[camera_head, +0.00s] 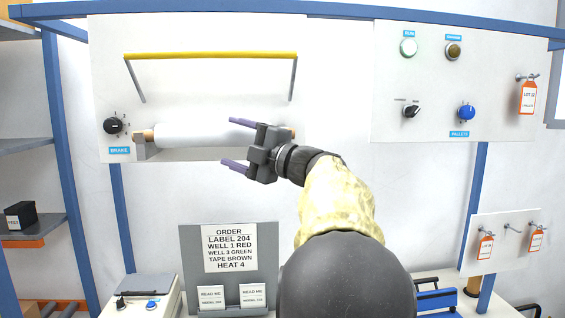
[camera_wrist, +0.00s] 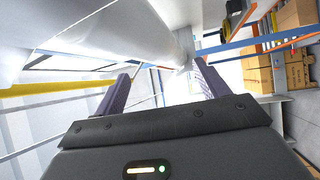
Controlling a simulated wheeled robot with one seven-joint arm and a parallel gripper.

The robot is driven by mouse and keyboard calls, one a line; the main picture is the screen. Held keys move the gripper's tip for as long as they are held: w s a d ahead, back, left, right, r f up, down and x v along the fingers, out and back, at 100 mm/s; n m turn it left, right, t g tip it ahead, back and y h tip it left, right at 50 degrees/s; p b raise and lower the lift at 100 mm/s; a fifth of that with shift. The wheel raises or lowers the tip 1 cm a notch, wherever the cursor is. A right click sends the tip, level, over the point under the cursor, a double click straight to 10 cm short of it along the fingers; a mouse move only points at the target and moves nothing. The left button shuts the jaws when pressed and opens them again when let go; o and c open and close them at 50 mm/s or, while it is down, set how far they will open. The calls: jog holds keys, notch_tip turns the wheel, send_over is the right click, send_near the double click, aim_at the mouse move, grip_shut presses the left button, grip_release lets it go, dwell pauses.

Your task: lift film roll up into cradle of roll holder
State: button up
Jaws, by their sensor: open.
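The white film roll (camera_head: 190,135) lies level at the holder on the upper left panel in the head view. Its wooden core end shows at the left, by a grey bracket (camera_head: 147,147) of the roll holder. My gripper (camera_head: 232,143) is open at the roll's right part, with one purple finger above and one below in the picture. In the wrist view the roll (camera_wrist: 125,32) runs across the top, beyond my open fingers (camera_wrist: 160,88). No finger visibly closes on it. My gripper hides the roll's right end and the right support in the head view.
A yellow bar (camera_head: 210,56) on two arms sticks out above the roll. A brake knob (camera_head: 113,126) is at the left. A control panel (camera_head: 460,80) is at the right. An order board (camera_head: 228,290) stands below on the bench.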

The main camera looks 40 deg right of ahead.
jog(key=s+a+r+b+v, duration=0.1)
jog(key=b+v, duration=0.3)
jog(key=v, duration=1)
jog(key=shift+s+a+r+b, duration=0.2)
jog(key=shift+a+r+b, duration=0.05)
jog(key=shift+a+b, duration=0.1)
